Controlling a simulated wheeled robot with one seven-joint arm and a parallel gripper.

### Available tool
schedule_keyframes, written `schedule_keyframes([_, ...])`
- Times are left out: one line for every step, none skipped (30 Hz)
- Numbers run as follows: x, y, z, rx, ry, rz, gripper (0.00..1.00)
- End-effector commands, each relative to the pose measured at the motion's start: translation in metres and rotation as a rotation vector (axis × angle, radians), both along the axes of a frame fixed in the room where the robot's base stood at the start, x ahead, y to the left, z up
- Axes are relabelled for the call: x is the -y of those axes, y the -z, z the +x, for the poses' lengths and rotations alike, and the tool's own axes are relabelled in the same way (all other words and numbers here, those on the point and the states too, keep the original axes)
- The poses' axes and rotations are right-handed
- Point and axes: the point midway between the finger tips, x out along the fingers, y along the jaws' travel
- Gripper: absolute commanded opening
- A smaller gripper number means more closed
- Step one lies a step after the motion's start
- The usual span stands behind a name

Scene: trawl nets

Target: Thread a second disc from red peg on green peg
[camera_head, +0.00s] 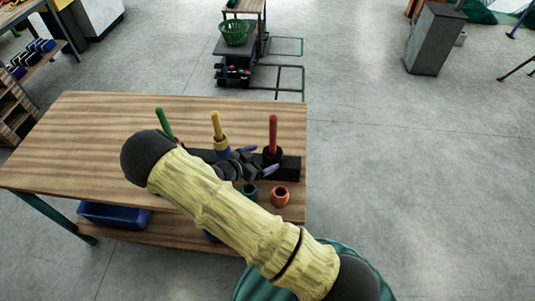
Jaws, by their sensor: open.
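The red peg (273,131) stands upright at the right end of a black base (291,164) on the wooden table. A dark disc (272,154) sits low around it; I cannot tell whether more discs are under it. The green peg (166,124) stands at the left end; its lower part is hidden behind my arm. The yellow peg (216,122) between them carries a yellow disc above a blue one. My gripper (261,159) is open, with its purple fingertips close to the dark disc at the red peg. I cannot tell whether they touch it.
A teal ring (249,190) and an orange-red ring (280,196) lie on the table (85,145) in front of the base. My arm crosses above the table and hides part of it. The table's left part is clear. A blue bin (112,215) is below it.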

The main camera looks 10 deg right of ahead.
Motion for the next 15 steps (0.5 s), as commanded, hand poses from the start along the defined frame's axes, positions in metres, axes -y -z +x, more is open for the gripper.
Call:
schedule_keyframes([0.007, 0.002, 0.004, -0.001, 0.001, -0.002, 0.90])
schedule_keyframes([0.010, 0.004, 0.006, 0.000, 0.001, -0.003, 0.90])
schedule_keyframes([0.014, 0.005, 0.008, 0.000, 0.001, -0.001, 0.90])
schedule_keyframes([0.017, 0.007, 0.010, -0.001, 0.000, 0.000, 0.90])
schedule_keyframes([0.019, 0.009, 0.011, -0.001, 0.000, 0.000, 0.90])
schedule_keyframes([0.022, 0.010, 0.013, 0.000, 0.000, -0.001, 0.90])
schedule_keyframes([0.023, 0.010, 0.014, 0.001, 0.000, -0.001, 0.90])
schedule_keyframes([0.024, 0.011, 0.015, 0.001, 0.000, 0.000, 0.90])
schedule_keyframes([0.025, 0.012, 0.015, 0.000, 0.000, 0.001, 0.90])
schedule_keyframes([0.026, 0.012, 0.016, 0.000, 0.000, 0.001, 0.90])
schedule_keyframes([0.026, 0.013, 0.016, 0.001, -0.001, 0.002, 0.90])
schedule_keyframes([0.026, 0.013, 0.016, 0.001, -0.001, 0.002, 0.90])
schedule_keyframes([0.026, 0.013, 0.016, 0.001, -0.001, 0.002, 0.90])
schedule_keyframes([0.026, 0.013, 0.016, 0.001, -0.001, 0.002, 0.90])
schedule_keyframes([0.026, 0.013, 0.016, 0.001, -0.001, 0.002, 0.90])
